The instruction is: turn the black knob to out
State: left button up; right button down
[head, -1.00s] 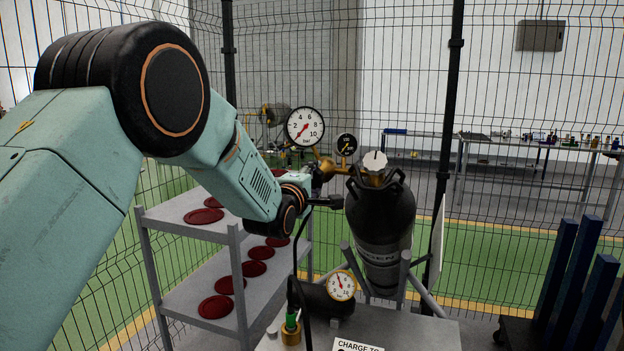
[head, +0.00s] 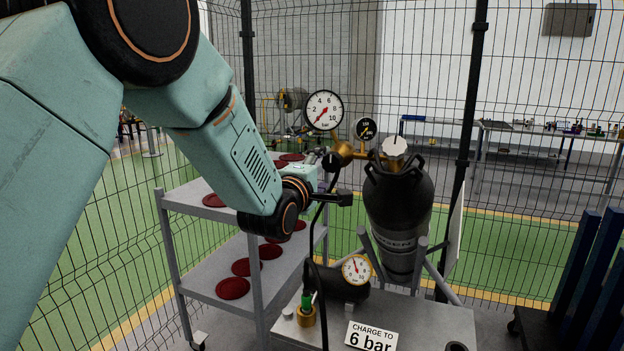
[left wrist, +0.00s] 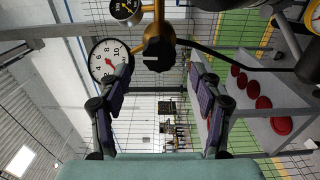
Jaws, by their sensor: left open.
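The black knob (left wrist: 158,55) sits on the brass regulator (left wrist: 158,30) in the left wrist view. A pale line marks its face. In the head view the brass regulator (head: 346,150) stands left of the dark cylinder's valve, and the knob is hard to tell from my gripper. My left gripper (left wrist: 158,72) is open and faces the knob. Its two fingers stand apart on either side, with clear space between them and the knob. In the head view my left gripper (head: 325,167) is just left of the regulator. My right gripper is not in view.
A white dial gauge (head: 322,110) and a small black gauge (head: 365,129) rise from the regulator. The dark cylinder (head: 398,215) stands at right. A grey shelf (head: 195,277) with red discs is at left. A "CHARGE TO 6 bar" sign (head: 371,338) and another gauge (head: 356,269) are in front.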

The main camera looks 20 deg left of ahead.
pick_arm(q)
jog(key=s, duration=0.5)
jog(key=shift+s+a, duration=0.1)
jog(key=shift+s, duration=0.1)
jog(key=shift+f, duration=0.1)
jog(key=s+f+m+g+b, duration=0.25)
jog(key=s+f+m, duration=0.25)
jog(key=f, duration=0.5)
jog(key=s+f+m+g+b, duration=0.1)
jog(key=s+f+m+g, duration=0.25)
jog(key=f, duration=0.65)
jog(key=s+f+m+g+b, duration=0.1)
jog(key=s+f+m+g, duration=0.1)
jog(key=s+f+m, duration=0.6)
jog(key=s+f+g+b, duration=0.9)
jog(key=s+f+g, duration=0.1)
jog(key=s+f, duration=1.9)
jog(key=shift+f+m+y, duration=0.3)
jog(key=shift+f+m, duration=0.15)
jog(key=shift+f, duration=0.05)
